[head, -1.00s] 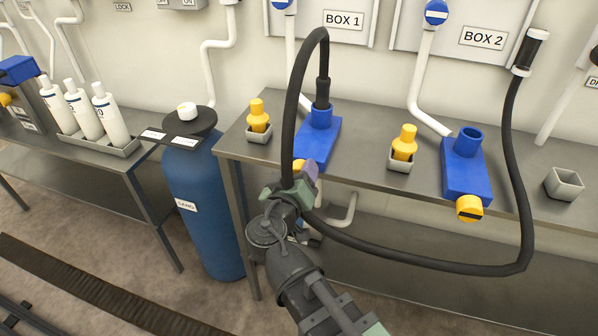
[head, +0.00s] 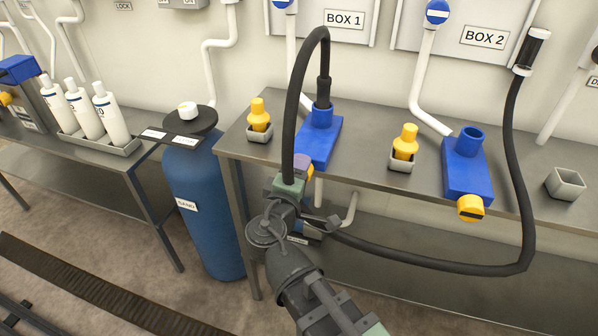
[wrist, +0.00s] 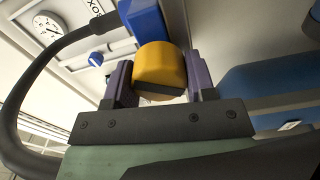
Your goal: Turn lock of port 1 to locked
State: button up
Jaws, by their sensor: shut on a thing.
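Port 1 is the blue block (head: 318,143) on the bench under the BOX 1 sign. A black hose (head: 323,92) stands plugged into its top. Its yellow lock knob (wrist: 158,66) is at the block's front end. In the wrist view the knob sits between the two purple fingers of my gripper (wrist: 160,80), which is shut on it. A dark bar shows across the knob's near face, roughly level in that view. In the head view my gripper (head: 301,168) hides most of the knob.
The hose loops past my wrist to a holder (head: 531,52) at the right. Port 2 (head: 465,165) has an open socket and a yellow knob (head: 470,208). Yellow caps (head: 258,115) stand in small grey holders. A blue cylinder (head: 205,210) stands left of the bench.

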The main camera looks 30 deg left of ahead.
jog(key=n, duration=0.6)
jog(key=shift+f+n, duration=0.1)
jog(key=shift+n, duration=0.2)
dwell(0.4)
jog(key=o, duration=0.9)
